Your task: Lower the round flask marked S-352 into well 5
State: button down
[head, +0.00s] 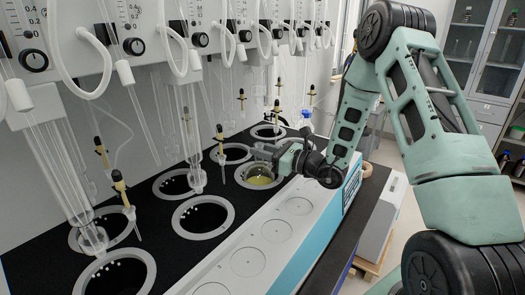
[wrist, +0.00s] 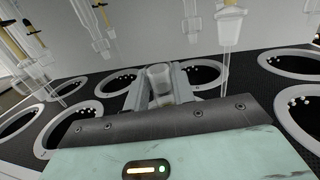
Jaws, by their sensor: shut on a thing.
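My gripper (head: 264,153) is shut on the clear neck of a round flask (head: 260,181). The flask's body shows yellow contents in the head view and appears within the ring of a well (head: 239,181) in the black bench. How deep it sits I cannot tell. In the wrist view the flask's neck (wrist: 160,76) stands roughly upright between the two fingers, and its body is hidden by my gripper. No S-352 mark or well number is legible.
Other dark wells stand open, such as a near one (head: 203,217). Glass tubes (head: 190,140) and thin yellow-black stoppered pieces (head: 221,145) hang over them. A white rack with round recesses (head: 277,231) lies along the bench front. A control panel with knobs (head: 134,46) runs above.

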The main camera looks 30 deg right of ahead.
jog(key=shift+f, duration=0.15)
jog(key=c, duration=1.1)
grip_release()
jog(key=b+v, duration=0.4)
jog(key=v, duration=1.3)
jog(key=shift+s+d, duration=0.1)
jog(key=shift+s, duration=0.15)
